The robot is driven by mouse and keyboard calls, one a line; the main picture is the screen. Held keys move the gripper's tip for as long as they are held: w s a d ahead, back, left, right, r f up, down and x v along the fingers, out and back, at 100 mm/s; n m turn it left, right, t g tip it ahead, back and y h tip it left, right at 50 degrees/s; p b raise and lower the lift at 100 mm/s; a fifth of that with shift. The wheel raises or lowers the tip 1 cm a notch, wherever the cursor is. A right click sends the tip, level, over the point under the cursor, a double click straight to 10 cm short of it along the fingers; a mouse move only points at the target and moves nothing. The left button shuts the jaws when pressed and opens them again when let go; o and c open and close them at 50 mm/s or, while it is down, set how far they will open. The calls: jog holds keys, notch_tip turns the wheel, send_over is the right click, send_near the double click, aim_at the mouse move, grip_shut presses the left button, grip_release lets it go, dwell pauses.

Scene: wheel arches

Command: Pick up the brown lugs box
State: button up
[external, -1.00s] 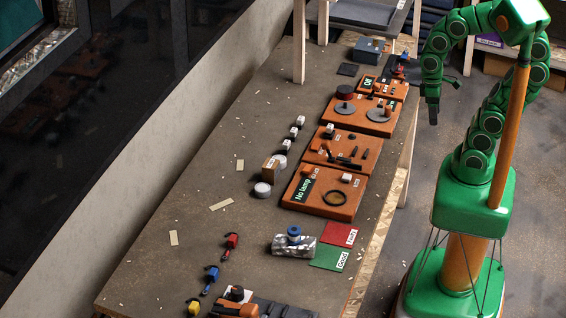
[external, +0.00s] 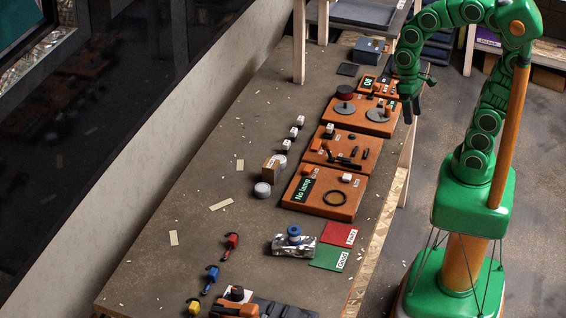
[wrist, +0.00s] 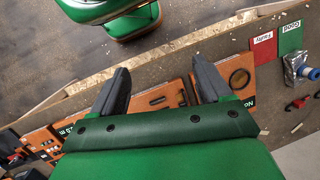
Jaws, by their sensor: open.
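A small brown box (external: 270,168) with a white label stands on the workbench (external: 205,170), left of the orange boards; its lettering is too small to read. A round pale tin (external: 262,190) is close in front of it. My gripper (external: 411,110) hangs over the right edge of the bench, well to the right of and farther back than the brown box. In the wrist view my gripper (wrist: 160,72) has its two dark fingers apart with nothing between them. I cannot make out the brown box in the wrist view.
Orange boards (external: 324,205) with parts line the bench's right side. Several small white boxes (external: 300,121) stand behind the brown box. A foil-wrapped block (external: 294,248), a red mat (external: 339,234) and a green mat (external: 328,257) lie nearer. The bench's left part is mostly clear.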

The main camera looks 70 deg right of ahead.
jog(key=w+a+f+m+g+y, duration=0.15)
jog(key=w+a+m+y, duration=0.4)
jog(key=w, duration=0.75)
jog(key=m+t+y, duration=0.4)
jog(key=m+y, duration=0.2)
jog(key=m, duration=0.5)
send_near(274, 160)
jog(key=shift+n, duration=0.25)
jog(key=x, duration=0.5)
jog(key=shift+w+r, duration=0.1)
jog(key=shift+w, duration=0.05)
jog(key=shift+x, duration=1.3)
jog(key=a+f, duration=0.2)
jog(key=a, duration=0.1)
jog(key=shift+f, duration=0.25)
jog(key=shift+a+f, duration=0.2)
jog(key=shift+a, duration=0.45)
